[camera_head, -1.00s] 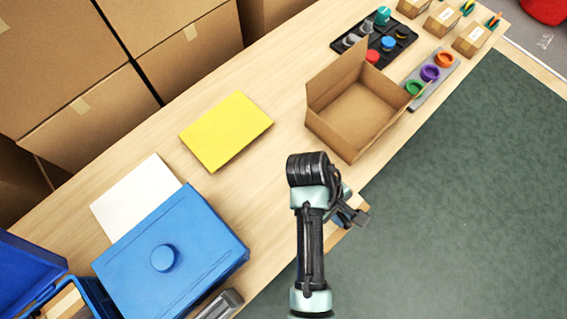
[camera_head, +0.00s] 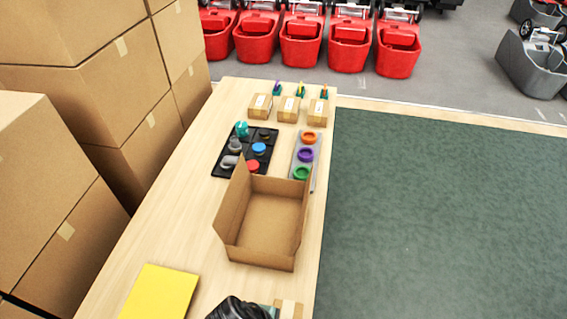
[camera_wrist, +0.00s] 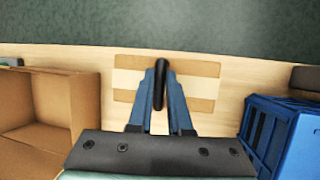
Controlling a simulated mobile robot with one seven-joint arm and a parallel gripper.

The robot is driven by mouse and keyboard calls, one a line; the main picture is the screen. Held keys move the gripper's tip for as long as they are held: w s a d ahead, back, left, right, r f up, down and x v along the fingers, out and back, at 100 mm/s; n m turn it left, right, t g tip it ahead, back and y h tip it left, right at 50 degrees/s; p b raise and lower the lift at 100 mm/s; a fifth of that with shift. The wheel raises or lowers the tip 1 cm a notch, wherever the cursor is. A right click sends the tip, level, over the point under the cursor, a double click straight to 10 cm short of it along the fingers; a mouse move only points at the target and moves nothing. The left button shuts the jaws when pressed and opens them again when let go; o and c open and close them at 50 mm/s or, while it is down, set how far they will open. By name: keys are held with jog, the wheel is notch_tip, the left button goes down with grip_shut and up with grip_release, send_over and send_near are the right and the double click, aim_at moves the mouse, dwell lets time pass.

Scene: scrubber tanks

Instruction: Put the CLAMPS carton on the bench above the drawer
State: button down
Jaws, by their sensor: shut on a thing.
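My gripper (camera_wrist: 162,75) is shut on a short black bar (camera_wrist: 158,88) that looks like a handle over a tan carton with a pale band (camera_wrist: 205,87). The carton lies centred under the fingers by the bench's edge. I cannot read its name, or tell whether it touches the bench. In the head view only a corner of this carton (camera_head: 291,308) shows at the bottom edge, beside the dark top of my wrist. The bench (camera_head: 205,225) is pale wood. I cannot make out the drawer in these views.
An open cardboard box (camera_head: 268,225) stands on the bench, left of my gripper in the wrist view (camera_wrist: 50,105). A blue bin (camera_wrist: 285,135) is at the right there. A yellow sheet (camera_head: 160,290), a black tray (camera_head: 228,168) and three small cartons (camera_head: 289,108) also occupy the bench.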

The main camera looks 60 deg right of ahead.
jog(key=shift+f, duration=2.45)
jog(key=shift+f, duration=0.15)
jog(key=c, duration=0.8)
grip_release()
jog(key=shift+c, duration=0.2)
jog(key=v, duration=1.2)
